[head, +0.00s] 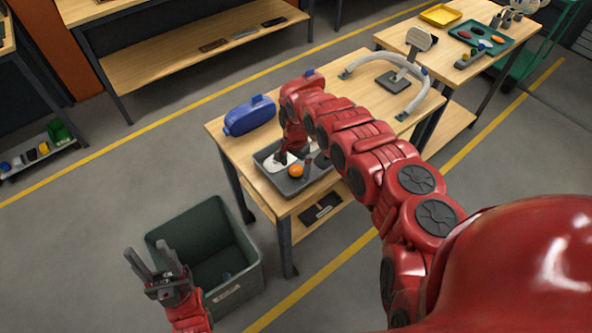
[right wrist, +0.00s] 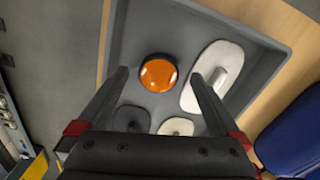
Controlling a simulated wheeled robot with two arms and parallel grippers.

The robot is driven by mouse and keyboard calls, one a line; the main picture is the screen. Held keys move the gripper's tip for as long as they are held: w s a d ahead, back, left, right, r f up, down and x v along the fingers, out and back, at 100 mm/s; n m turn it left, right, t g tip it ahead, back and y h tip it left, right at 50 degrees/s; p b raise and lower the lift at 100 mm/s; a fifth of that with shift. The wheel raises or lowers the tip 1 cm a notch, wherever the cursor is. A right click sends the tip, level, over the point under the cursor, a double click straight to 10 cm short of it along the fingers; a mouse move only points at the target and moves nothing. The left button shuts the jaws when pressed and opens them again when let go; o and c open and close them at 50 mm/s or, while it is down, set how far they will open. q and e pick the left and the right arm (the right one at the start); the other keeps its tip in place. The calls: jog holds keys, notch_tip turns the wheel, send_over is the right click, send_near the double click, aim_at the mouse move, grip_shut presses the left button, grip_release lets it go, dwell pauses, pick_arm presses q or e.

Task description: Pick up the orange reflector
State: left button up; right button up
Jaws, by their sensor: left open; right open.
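The orange reflector (head: 296,171) is a small round dome with a dark rim, lying in a grey tray (head: 291,192) on the wooden table. In the right wrist view the reflector (right wrist: 158,74) shows whole, between and slightly beyond my fingertips. My right gripper (head: 294,160) is open and points down over the tray; nothing is between its fingers that I can see held. In its own view the right gripper (right wrist: 159,77) has one finger on each side of the reflector, the right one near a white oval piece. My left gripper (head: 148,252) is open and empty, away from the table.
The white oval piece (right wrist: 212,76) lies beside the reflector. Round pieces (right wrist: 176,127) lie nearer the wrist in the tray. A blue case (head: 250,115) is behind the tray. A green bin (head: 220,295) stands on the floor near my left gripper. A grey arched fixture (head: 418,98) stands further right.

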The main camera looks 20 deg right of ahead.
jog(key=shift+d+f, duration=0.1)
jog(key=shift+f, duration=0.5)
jog(key=c, duration=1.4)
jog(key=shift+r, duration=0.15)
